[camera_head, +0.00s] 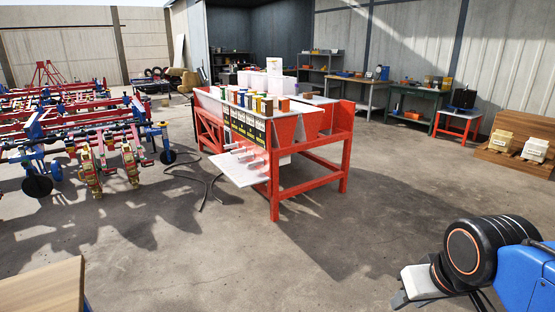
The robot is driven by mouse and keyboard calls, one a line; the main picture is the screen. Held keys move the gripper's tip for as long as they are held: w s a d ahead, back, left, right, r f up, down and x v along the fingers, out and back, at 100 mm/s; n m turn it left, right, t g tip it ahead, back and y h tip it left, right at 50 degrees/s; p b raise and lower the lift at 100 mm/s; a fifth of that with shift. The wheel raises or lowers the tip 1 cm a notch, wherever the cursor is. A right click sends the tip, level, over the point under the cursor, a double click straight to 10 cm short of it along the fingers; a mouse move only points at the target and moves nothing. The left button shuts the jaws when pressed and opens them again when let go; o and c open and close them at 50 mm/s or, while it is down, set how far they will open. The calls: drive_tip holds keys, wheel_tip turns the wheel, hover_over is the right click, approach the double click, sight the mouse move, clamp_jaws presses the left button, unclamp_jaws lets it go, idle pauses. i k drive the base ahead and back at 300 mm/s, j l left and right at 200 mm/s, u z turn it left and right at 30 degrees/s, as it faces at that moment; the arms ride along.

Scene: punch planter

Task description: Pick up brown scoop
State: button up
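I cannot make out a brown scoop in this view; it is hidden, out of view or too small to tell. A red-framed bench (308,172) stands mid-floor with a row of small coloured-topped containers (250,101) along its upper edge. Several pale scoop-like shapes (245,155) sit at its low front shelf; their exact form is unclear. My arm shows at the lower right, with a black, orange-ringed joint. A pale grey part that seems to be my gripper (418,284) is low beside it, far from the bench. Its fingers cannot be made out.
A wooden tabletop (42,287) is at the lower left. Red and blue farm machinery (85,130) fills the left. A dark hose (205,185) lies by the bench. Workbenches (357,88) line the back wall, and crates (535,149) stand at right. Floor in front is clear.

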sight(307, 95)
drive_tip(key=i+l, duration=0.45)
drive_tip(key=i+l+u, duration=0.1)
drive_tip(key=i+l, duration=0.35)
drive_tip(key=l, duration=0.2)
drive_tip(key=i+l, duration=0.45)
drive_tip(key=l, duration=0.15)
drive_tip(key=i+l, duration=0.25)
drive_tip(key=i, duration=0.25)
drive_tip(key=i+l+u, duration=0.1)
drive_tip(key=i, duration=0.45)
drive_tip(key=i+l+u, duration=0.1)
drive_tip(key=i+l, duration=0.6)
drive_tip(key=i, duration=0.3)
